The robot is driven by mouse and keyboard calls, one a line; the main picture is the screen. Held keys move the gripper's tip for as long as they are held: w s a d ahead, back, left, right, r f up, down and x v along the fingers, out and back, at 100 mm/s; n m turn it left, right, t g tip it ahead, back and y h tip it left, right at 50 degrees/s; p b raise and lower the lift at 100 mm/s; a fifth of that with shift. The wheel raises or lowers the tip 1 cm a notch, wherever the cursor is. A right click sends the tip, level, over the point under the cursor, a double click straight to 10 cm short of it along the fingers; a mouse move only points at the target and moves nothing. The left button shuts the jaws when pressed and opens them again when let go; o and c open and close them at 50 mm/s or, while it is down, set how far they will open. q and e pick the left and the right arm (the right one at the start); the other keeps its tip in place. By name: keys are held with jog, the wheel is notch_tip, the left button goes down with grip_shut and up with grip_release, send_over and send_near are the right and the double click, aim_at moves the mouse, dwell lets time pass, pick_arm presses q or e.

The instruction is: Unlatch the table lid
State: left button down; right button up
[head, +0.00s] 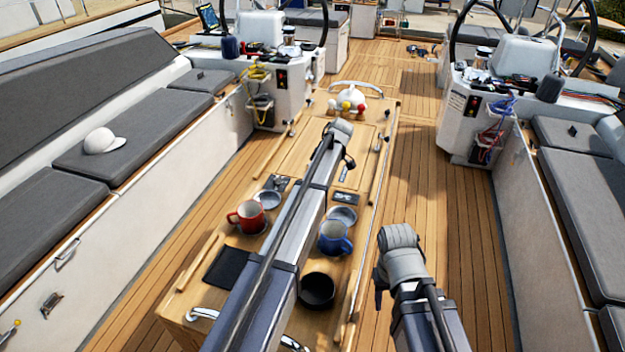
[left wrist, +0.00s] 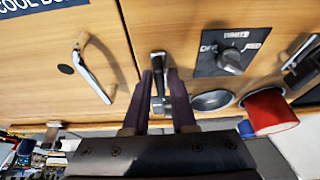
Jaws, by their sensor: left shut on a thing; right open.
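The wooden cockpit table (head: 190,290) runs down the middle of the head view, and its lid panel (head: 300,150) is at the far part. In the left wrist view, a small metal latch (left wrist: 158,57) sits on the wood beside a panel seam. My left gripper (left wrist: 160,82) is shut on the latch, with one dark finger on each side. In the head view, my left gripper (head: 348,165) is small and partly hidden by my arm. My right gripper (head: 380,289) is open and empty, apart from the table's right side.
A red mug (head: 247,216), a blue mug (head: 334,238) and a black bowl (head: 317,290) stand on the table. In the left wrist view, a chrome handle (left wrist: 92,70) and a rotary switch (left wrist: 230,62) flank the latch. The deck (head: 460,240) right of the table is clear.

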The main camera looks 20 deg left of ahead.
pick_arm(q)
jog(key=c, duration=0.8)
grip_release()
jog(key=shift+c, duration=0.2)
jog(key=p+v, duration=0.7)
jog(key=v, duration=0.1)
jog(key=shift+f, duration=0.1)
